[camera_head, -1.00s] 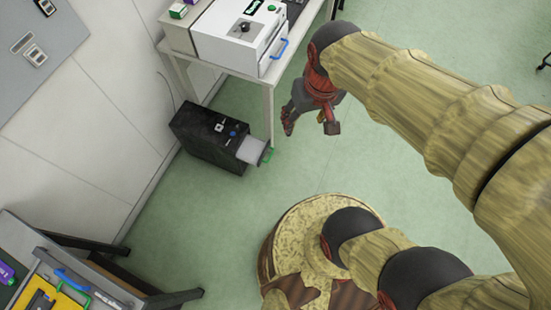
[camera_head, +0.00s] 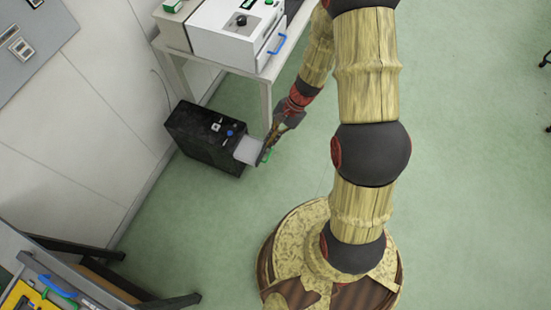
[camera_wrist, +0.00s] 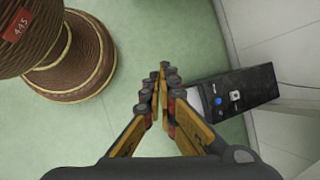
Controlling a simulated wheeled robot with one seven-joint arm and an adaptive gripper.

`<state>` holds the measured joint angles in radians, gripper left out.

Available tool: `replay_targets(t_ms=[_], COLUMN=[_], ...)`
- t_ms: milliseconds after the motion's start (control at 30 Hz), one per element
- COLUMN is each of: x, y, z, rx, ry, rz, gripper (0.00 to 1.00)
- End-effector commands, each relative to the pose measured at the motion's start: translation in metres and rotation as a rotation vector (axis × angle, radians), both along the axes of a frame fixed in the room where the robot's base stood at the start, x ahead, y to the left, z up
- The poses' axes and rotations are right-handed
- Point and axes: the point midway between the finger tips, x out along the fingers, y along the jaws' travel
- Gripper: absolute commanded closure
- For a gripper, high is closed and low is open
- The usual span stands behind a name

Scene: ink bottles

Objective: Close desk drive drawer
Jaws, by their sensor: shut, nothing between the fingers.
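The desk drive is a black box (camera_head: 205,138) on the floor by the wall, partly under a white table; it also shows in the wrist view (camera_wrist: 250,88). Its drawer (camera_head: 249,149), light inside with a dark front and a green handle, sticks out from the front face toward the right. My gripper (camera_head: 268,146) is shut and empty, with its fingertips at the drawer's front end; I cannot tell whether they touch.
A white device (camera_head: 235,30) with a blue handle stands on the white table (camera_head: 262,84) above the box. A second table with a yellow tray (camera_head: 28,297) is at the lower left. Green floor (camera_head: 470,190) is open to the right.

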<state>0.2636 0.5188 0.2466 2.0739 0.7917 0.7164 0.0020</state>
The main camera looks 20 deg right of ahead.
Motion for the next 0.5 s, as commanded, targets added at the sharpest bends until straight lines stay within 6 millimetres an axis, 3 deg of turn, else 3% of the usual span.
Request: replay_targets(t_ms=[33, 267, 500], x=[0.003, 0.023, 0.029], y=[0.000, -0.010, -0.036], z=[-0.029, -0.143, -0.262], rx=[0.013, 0.026, -0.030], ry=[0.031, 0.139, 0.245], rz=[-0.064, -0.396, -0.779], gripper=[1.00, 1.00, 1.00])
